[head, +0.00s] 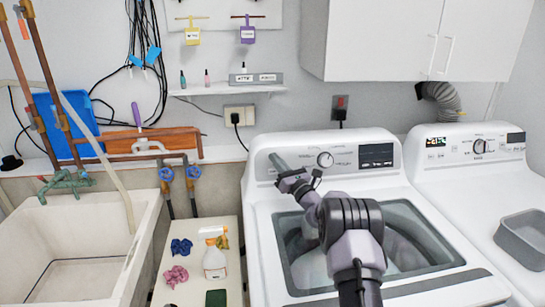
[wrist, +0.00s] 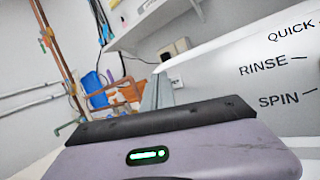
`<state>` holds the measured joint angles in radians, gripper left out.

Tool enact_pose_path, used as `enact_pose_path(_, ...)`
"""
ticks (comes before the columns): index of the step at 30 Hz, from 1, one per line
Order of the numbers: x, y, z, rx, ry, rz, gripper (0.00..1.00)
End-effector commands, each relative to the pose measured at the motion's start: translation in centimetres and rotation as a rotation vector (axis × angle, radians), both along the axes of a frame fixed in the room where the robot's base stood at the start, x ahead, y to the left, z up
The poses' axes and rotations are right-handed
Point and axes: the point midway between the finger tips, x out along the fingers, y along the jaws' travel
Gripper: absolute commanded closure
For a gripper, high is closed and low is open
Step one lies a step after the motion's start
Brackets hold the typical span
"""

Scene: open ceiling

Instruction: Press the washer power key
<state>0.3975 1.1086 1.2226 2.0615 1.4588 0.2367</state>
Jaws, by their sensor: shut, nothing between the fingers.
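The white washer (head: 260,240) stands in the middle of the head view, with its control panel (head: 345,145) along the back. The panel has a round dial (head: 325,159) and a dark display (head: 376,155). My gripper (head: 276,160) is shut and empty, its fingertips over the panel's left part, left of the dial. I cannot tell whether they touch the panel. I cannot make out the power key; the gripper covers part of that area. In the wrist view the shut fingers (wrist: 157,92) point ahead, and the washer panel (wrist: 255,85) with QUICK, RINSE and SPIN labels lies to their right.
A second white machine (head: 470,175) stands right, with a grey bin (head: 522,238) on top. Left are a sink (head: 90,215) and a narrow counter with a spray bottle (head: 214,260) and cloths. A shelf (head: 228,90) hangs above; cabinets (head: 400,40) are at upper right.

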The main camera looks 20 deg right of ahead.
Motion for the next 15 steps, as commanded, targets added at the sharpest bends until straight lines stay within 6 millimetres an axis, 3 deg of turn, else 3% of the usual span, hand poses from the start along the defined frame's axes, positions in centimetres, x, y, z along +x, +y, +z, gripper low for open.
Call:
enact_pose_path(4,-0.6,0.1,0.3,0.0,0.002,0.001,1.0)
enact_pose_path(15,-5.1,1.0,1.9,0.001,0.001,0.0,1.0)
